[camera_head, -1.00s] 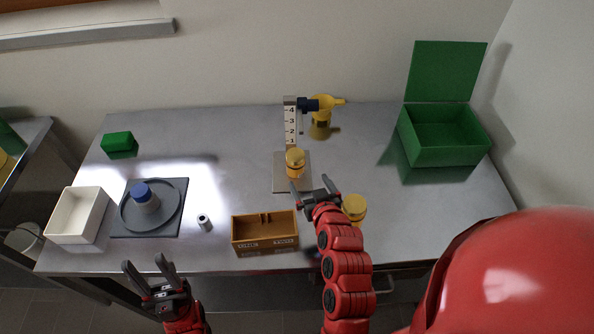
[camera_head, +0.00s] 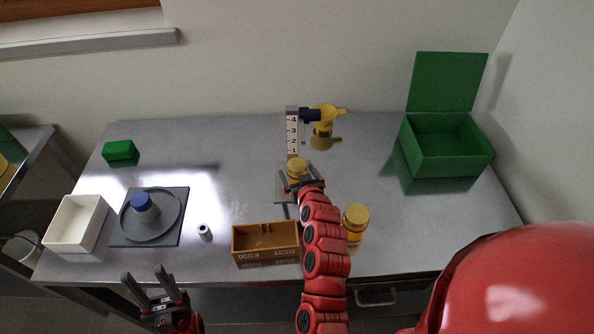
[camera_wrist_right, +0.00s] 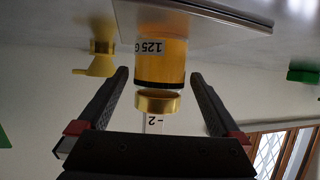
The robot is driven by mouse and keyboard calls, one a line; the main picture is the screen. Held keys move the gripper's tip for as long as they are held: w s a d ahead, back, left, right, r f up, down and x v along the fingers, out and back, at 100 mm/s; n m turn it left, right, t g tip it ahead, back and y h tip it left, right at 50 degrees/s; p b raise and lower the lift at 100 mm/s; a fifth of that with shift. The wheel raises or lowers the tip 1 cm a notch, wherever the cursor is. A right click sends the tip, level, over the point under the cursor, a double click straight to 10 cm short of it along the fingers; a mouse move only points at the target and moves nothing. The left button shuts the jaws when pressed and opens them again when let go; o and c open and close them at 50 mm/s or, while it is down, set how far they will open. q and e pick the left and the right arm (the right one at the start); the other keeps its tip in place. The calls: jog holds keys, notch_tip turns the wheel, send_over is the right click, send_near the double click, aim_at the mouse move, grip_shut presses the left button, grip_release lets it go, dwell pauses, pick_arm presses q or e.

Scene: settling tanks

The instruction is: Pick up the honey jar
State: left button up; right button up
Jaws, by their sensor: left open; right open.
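A honey jar (camera_head: 297,169) with a yellow lid stands upright on the grey plate at the foot of the numbered scale post. In the right wrist view the amber jar (camera_wrist_right: 162,60), marked 125 G, appears upside down between the fingers. My right gripper (camera_head: 303,183) is open, its fingers on either side of this jar; I cannot tell whether they touch it. A second, similar jar (camera_head: 355,218) stands to the right of my right arm, its lower part partly hidden. My left gripper (camera_head: 150,281) is open and empty in front of the table's front edge.
A brown two-compartment box (camera_head: 266,256) stands close left of my right arm. A yellow funnel-like piece (camera_head: 323,127) is behind the jar. An open green box (camera_head: 446,162) is at right; a white tray (camera_head: 62,239) and a blue-capped item (camera_head: 143,204) are at left.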

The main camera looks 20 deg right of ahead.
jog(key=shift+w+d+f, duration=0.1)
jog(key=shift+w+f, duration=0.2)
jog(key=shift+w, duration=0.35)
grip_shut()
jog(key=shift+r, duration=0.15)
